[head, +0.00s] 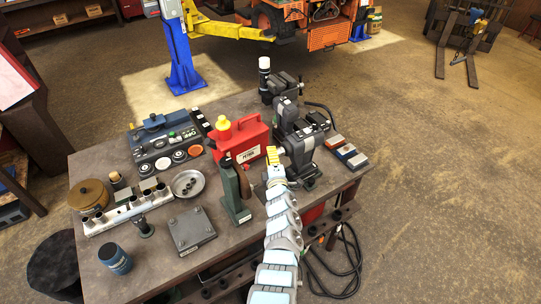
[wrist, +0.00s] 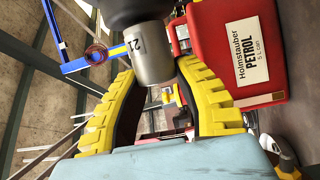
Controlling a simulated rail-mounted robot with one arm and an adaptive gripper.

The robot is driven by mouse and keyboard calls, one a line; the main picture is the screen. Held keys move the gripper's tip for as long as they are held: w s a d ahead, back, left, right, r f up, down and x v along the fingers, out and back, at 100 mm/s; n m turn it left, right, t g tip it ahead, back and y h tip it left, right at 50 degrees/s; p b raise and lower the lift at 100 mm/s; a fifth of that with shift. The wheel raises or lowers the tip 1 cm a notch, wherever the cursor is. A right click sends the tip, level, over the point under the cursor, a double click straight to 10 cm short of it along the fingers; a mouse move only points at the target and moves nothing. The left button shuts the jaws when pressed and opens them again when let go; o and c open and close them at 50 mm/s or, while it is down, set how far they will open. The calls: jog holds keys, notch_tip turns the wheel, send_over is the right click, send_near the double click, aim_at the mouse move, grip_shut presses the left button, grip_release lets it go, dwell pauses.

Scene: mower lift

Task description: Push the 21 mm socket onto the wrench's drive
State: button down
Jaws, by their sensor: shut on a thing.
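In the head view my gripper (head: 272,158) is above the bench between the petrol can and the dark bench machine. The socket is too small to make out there, and I cannot pick out the wrench clearly.
The red petrol can (head: 241,140) stands close to my gripper's left; the dark bench machine (head: 298,140) is close to its right. A green stand (head: 233,190) is nearer the front. A socket rail (head: 127,208) and a round dish (head: 188,183) lie further left.

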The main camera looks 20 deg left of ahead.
jog(key=shift+w, duration=0.1)
dwell(0.3)
jog(key=c, duration=0.7)
grip_release()
jog(key=shift+c, duration=0.2)
jog(key=shift+s+d, duration=0.1)
jog(key=shift+s, duration=0.1)
jog(key=v, duration=1.1)
jog(key=shift+s+d, duration=0.15)
jog(key=shift+s, duration=0.1)
jog(key=shift+s, duration=0.1)
